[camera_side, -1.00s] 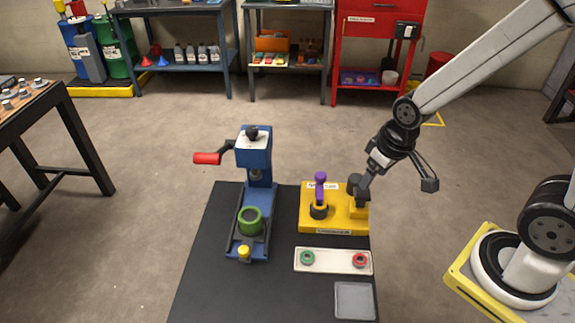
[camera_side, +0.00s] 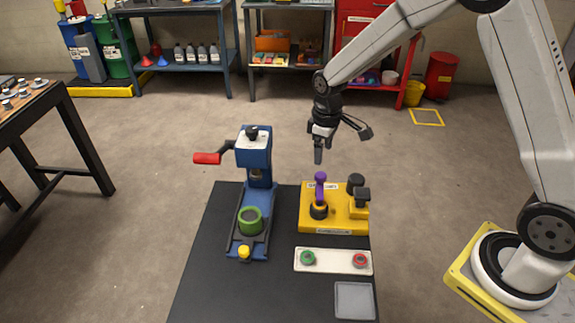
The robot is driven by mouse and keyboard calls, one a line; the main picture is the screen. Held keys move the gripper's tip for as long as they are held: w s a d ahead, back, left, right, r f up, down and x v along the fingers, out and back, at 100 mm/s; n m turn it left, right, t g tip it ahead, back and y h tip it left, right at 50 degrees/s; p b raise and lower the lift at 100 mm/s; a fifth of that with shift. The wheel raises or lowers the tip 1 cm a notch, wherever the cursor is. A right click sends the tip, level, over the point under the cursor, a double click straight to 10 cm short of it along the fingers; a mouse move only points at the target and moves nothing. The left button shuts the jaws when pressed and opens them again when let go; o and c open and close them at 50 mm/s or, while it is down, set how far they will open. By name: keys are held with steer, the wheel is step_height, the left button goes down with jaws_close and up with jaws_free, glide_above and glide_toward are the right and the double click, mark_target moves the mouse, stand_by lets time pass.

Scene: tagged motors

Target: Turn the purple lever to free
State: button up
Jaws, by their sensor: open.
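The purple lever (camera_side: 320,188) stands upright from a dark round base on the yellow fixture (camera_side: 345,222), at the right of the black table. The fixture has small white labels at its back and front edges, too small to read. A black knob and a dark block sit on its right side. My gripper (camera_side: 318,155) hangs pointing down just above the lever's top, apart from it. It is open and empty, seen nearly edge-on so the gap between its fingers barely shows.
A blue press (camera_side: 253,160) with a red handle (camera_side: 207,158) and green ring (camera_side: 250,220) stands left of the fixture. A white tray (camera_side: 333,268) with a green and a red ring lies in front. A grey square pad (camera_side: 354,300) is nearer.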

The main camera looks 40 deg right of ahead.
mark_target(321, 175)
steer(key=shift+w, duration=0.1)
steer(key=shift+f, duration=3.9)
jaws_close()
